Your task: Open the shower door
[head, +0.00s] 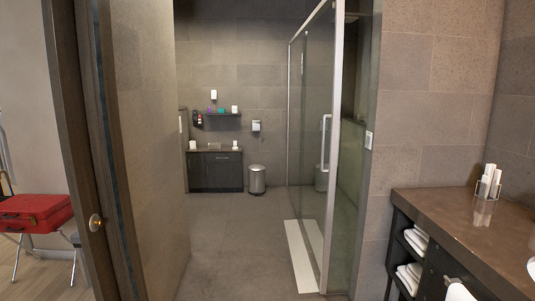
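The shower door (309,160) is a clear glass panel in a silver frame, right of the middle in the head view. It is seen at a steep angle. A vertical silver handle (326,142) is on the glass near its closer edge. The door appears to be in line with its top rail, with no clear gap, but the angle makes this hard to judge. Neither of my grippers is in view.
A doorway with a brown door edge and round knob (95,222) is at left. A red suitcase (35,212) sits on a stand beyond it. A vanity counter (440,215) is at right. A bin (257,179) and cabinet (215,172) stand at the back. The middle floor is clear.

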